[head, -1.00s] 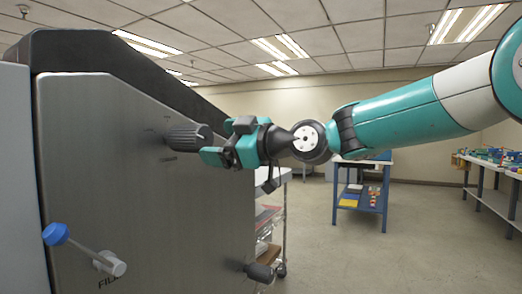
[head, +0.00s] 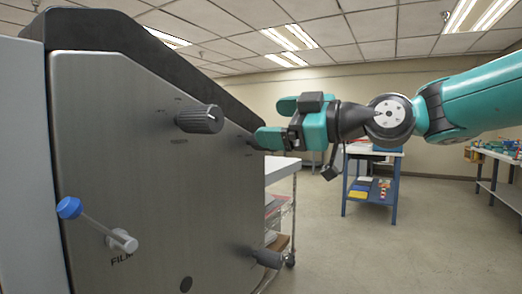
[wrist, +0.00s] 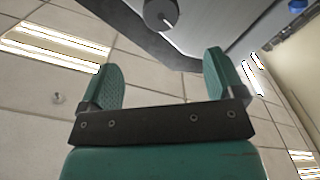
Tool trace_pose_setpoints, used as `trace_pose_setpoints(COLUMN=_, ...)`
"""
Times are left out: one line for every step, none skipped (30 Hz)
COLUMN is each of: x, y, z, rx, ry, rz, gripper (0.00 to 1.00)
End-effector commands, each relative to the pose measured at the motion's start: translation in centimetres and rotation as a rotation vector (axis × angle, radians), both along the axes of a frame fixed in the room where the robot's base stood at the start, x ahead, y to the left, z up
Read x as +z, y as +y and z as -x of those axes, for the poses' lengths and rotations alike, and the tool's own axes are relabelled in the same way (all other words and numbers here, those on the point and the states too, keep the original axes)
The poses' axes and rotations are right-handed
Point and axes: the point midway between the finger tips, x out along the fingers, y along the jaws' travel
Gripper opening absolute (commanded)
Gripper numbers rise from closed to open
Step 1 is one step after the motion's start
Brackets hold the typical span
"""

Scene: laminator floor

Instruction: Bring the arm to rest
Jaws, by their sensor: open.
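My gripper (head: 268,120) is in front of the grey laminator panel (head: 140,190) in the head view, to the right of a dark ribbed knob (head: 200,119). It is apart from that knob. In the wrist view its two teal fingers (wrist: 165,82) stand wide apart with nothing between them. A dark knob (wrist: 160,12) shows beyond them at the top of that view. My arm stretches in from the right, roughly level.
The panel also carries a lever with a blue knob (head: 69,208) and a lower black handle (head: 268,259). A wire cart (head: 282,205) stands behind the machine. A blue table (head: 372,185) and a workbench (head: 498,180) stand farther back. The floor at right is open.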

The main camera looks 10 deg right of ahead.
Motion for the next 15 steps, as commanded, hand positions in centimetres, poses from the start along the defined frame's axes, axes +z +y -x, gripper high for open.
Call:
trace_pose_setpoints(x=-0.1, y=0.1, z=0.1, rx=0.001, ry=0.007, rz=0.001, gripper=0.88)
trace_pose_setpoints(x=-0.4, y=0.2, z=0.2, rx=0.002, ry=0.021, rz=0.004, gripper=0.88)
trace_pose_setpoints(x=-1.0, y=0.4, z=0.6, rx=0.005, ry=0.052, rz=0.012, gripper=0.88)
trace_pose_setpoints(x=-1.7, y=0.7, z=1.0, rx=0.009, ry=0.091, rz=0.019, gripper=0.88)
trace_pose_setpoints(x=-2.7, y=1.0, z=1.6, rx=0.011, ry=0.142, rz=0.03, gripper=0.88)
trace_pose_setpoints(x=-4.3, y=1.4, z=2.6, rx=0.013, ry=0.228, rz=0.048, gripper=0.88)
trace_pose_setpoints(x=-5.8, y=1.7, z=3.6, rx=0.013, ry=0.306, rz=0.065, gripper=0.88)
trace_pose_setpoints(x=-7.5, y=2.0, z=4.7, rx=0.008, ry=0.393, rz=0.084, gripper=0.88)
trace_pose_setpoints(x=-9.9, y=2.2, z=6.5, rx=-0.003, ry=0.52, rz=0.114, gripper=0.88)
trace_pose_setpoints(x=-11.6, y=2.2, z=7.9, rx=-0.017, ry=0.615, rz=0.137, gripper=0.88)
trace_pose_setpoints(x=-13.3, y=2.1, z=9.4, rx=-0.034, ry=0.706, rz=0.161, gripper=0.88)
trace_pose_setpoints(x=-15.3, y=1.8, z=11.3, rx=-0.062, ry=0.82, rz=0.191, gripper=0.88)
trace_pose_setpoints(x=-16.7, y=1.5, z=12.7, rx=-0.084, ry=0.898, rz=0.214, gripper=0.88)
trace_pose_setpoints(x=-18.0, y=1.2, z=14.0, rx=-0.108, ry=0.97, rz=0.235, gripper=0.88)
trace_pose_setpoints(x=-19.5, y=0.7, z=15.7, rx=-0.142, ry=1.058, rz=0.262, gripper=0.88)
